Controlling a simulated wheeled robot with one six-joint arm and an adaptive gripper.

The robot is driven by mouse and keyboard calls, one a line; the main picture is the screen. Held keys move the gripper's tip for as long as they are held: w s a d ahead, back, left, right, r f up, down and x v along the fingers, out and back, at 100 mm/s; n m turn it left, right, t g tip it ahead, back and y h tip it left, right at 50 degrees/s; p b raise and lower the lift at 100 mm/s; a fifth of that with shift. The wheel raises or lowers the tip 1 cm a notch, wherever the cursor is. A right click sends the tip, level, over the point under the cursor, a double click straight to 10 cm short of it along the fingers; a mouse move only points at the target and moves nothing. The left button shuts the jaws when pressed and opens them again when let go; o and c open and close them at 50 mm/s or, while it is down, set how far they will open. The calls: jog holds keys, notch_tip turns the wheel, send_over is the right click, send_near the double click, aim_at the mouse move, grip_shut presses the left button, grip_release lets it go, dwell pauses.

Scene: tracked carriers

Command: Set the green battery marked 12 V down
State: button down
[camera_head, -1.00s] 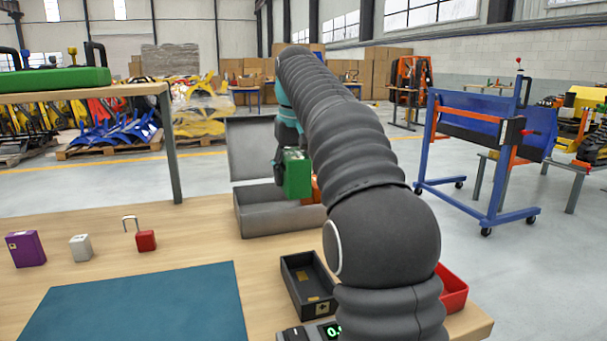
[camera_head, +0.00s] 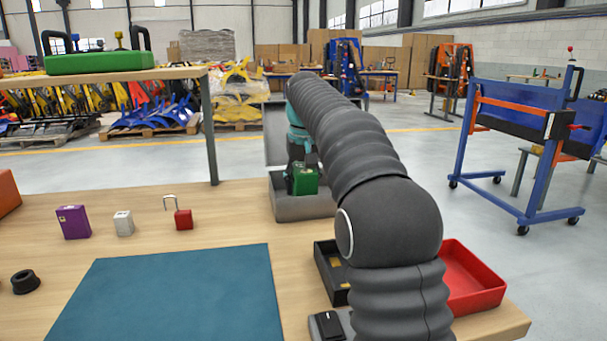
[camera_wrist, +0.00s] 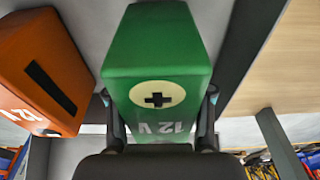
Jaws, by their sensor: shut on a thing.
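My gripper (camera_wrist: 158,122) is shut on the green battery (camera_wrist: 157,50), whose "12 V" mark and plus sign show in the wrist view. In the head view the green battery (camera_head: 305,181) hangs low inside the grey open case (camera_head: 300,209), its lower part at the case's front wall. I cannot tell whether it touches the case floor. An orange battery (camera_wrist: 40,75), also marked 12 V, stands to its left in the wrist view, with a gap between them. In the head view my arm hides the right part of the case.
A black tray (camera_head: 326,272) and a red tray (camera_head: 472,277) stand at the table's right. A purple box (camera_head: 73,222), a white padlock-like block (camera_head: 123,223) and a red padlock (camera_head: 184,219) stand left, behind a blue mat (camera_head: 180,295). A shelf (camera_head: 110,76) rises at back left.

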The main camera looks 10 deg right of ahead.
aim_at(303, 166)
jog(key=shift+f, duration=0.25)
jog(key=shift+f, duration=0.1)
jog(key=shift+c, duration=2.2)
grip_release()
jog(key=shift+f, duration=0.15)
jog(key=shift+s+r, duration=0.2)
jog(key=shift+r, duration=1.1)
jog(key=shift+s+r, duration=0.2)
jog(key=shift+r, duration=1.05)
jog(key=shift+s+r, duration=0.2)
jog(key=shift+r, duration=1.1)
